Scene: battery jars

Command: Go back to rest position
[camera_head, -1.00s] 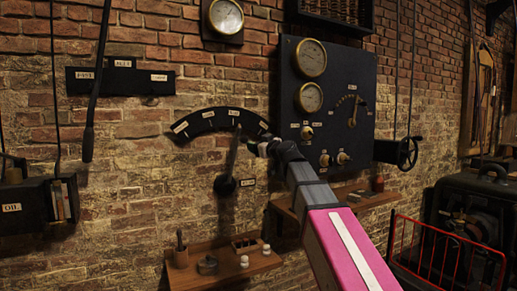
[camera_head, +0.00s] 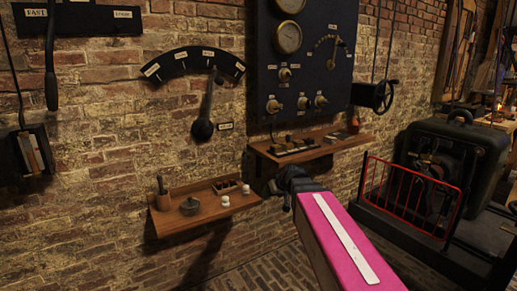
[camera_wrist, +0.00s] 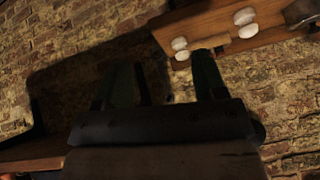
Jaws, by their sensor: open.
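My gripper (camera_head: 275,187) is at the end of my pink-topped arm, low in front of the brick wall, between the two wooden shelves in the head view. In the wrist view my gripper (camera_wrist: 165,85) shows two dark fingers apart with nothing between them. The lever (camera_head: 207,105) on the curved labelled dial (camera_head: 190,62) stands nearly upright, clear of my gripper.
The left shelf (camera_head: 180,222) holds a mortar, a dark dish and white knobs or jars. The right shelf (camera_head: 330,146) sits under the black gauge panel (camera_head: 300,80). A red wire rack (camera_head: 410,195) and dark machine (camera_head: 455,160) stand at right.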

